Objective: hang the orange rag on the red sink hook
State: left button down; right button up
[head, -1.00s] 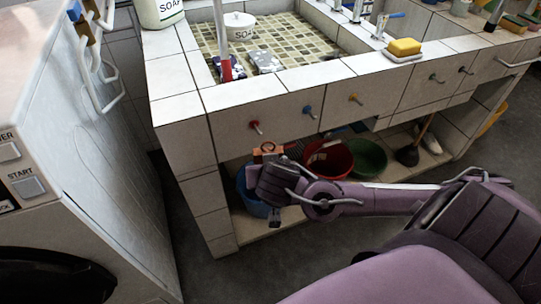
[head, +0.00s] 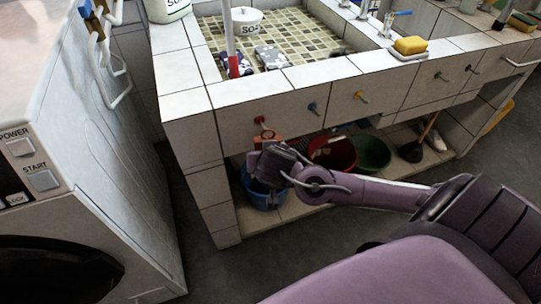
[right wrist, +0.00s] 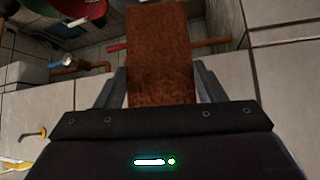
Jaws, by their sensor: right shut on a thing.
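The orange rag (head: 265,137) is in my right gripper (head: 268,148), in front of the tiled sink front. In the right wrist view the rag (right wrist: 160,50) stands out between the two fingers of the right gripper (right wrist: 161,88), which is shut on it. The red hook (head: 260,121) is on the sink front at the left end of the hook row. The rag is just below this hook in the head view; I cannot tell whether they touch. My left gripper is not in view.
A blue hook (head: 312,108) and a yellow hook (head: 361,96) are to the right of the red one. Blue (head: 262,192), red (head: 333,153) and green (head: 371,155) buckets stand under the sink. A washing machine (head: 75,150) stands at the left, with floor between.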

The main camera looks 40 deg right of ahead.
jog(key=shift+w+d, duration=0.1)
jog(key=shift+w, duration=0.55)
jog(key=shift+w+d+f, duration=0.1)
jog(key=shift+w+f, duration=0.2)
jog(key=shift+w+d+f, duration=0.1)
jog(key=shift+w+f, duration=0.25)
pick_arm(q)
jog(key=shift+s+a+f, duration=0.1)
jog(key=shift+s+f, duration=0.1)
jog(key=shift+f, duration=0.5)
pick_arm(e)
jog(key=o, duration=1.1)
jog(key=shift+c, duration=0.2)
